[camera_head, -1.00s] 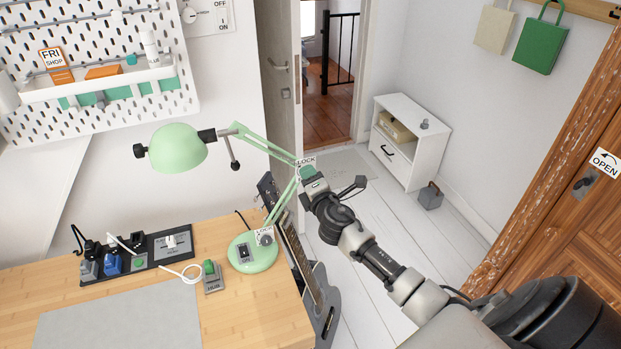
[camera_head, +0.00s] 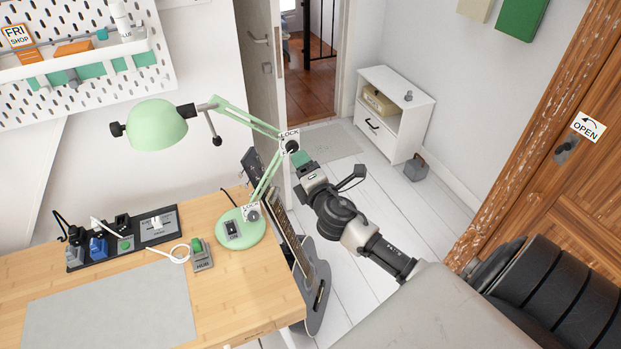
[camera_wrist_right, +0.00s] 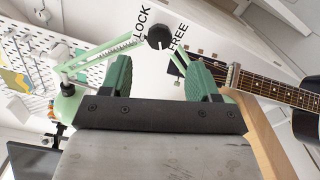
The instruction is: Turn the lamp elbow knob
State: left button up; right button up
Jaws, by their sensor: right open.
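The green desk lamp (camera_head: 157,125) stands on the desk, its two-part arm bent at an elbow on the right. The black elbow knob (camera_head: 291,147) sits there beside a white LOCK label. My right gripper (camera_head: 302,160) is just below and right of the knob in the head view. In the wrist view its green fingers (camera_wrist_right: 160,78) are apart, with the knob beyond the gap, not held. My left gripper is out of view.
A second LOCK label and knob sit on the lamp base (camera_head: 240,228). A guitar (camera_head: 318,285) leans beside the desk (camera_head: 225,290), below my right arm. A white cabinet (camera_head: 396,115) stands behind.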

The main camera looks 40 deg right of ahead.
jog(key=v, duration=0.4)
jog(key=shift+b, duration=0.3)
jog(key=s+a+f+m+g+y, duration=0.1)
jog(key=s+f+m+g, duration=0.25)
jog(key=f, duration=0.75)
jog(key=s+f+m+g, duration=0.25)
jog(key=s+f, duration=0.25)
jog(key=f, duration=0.7)
jog(key=s+a+f+m+g+y, duration=0.1)
jog(key=s+f+m+g, duration=0.2)
jog(key=f, duration=0.8)
jog(key=s+a+f+m+g, duration=0.2)
jog(key=s+f, duration=0.3)
jog(key=s, duration=0.5)
jog(key=s+a+f+m+g+y, duration=0.1)
jog(key=s+a+f+m+g, duration=0.2)
jog(key=s+f, duration=0.3)
jog(key=s+a+f+m+g+y, duration=0.1)
jog(key=s+a+f, duration=0.3)
jog(key=s, duration=1.1)
notch_tip(320, 180, down, 2)
jog(key=shift+a+f+m+g, duration=0.15)
jog(key=shift+a+m+g, duration=0.1)
jog(key=shift+m+g, duration=0.5)
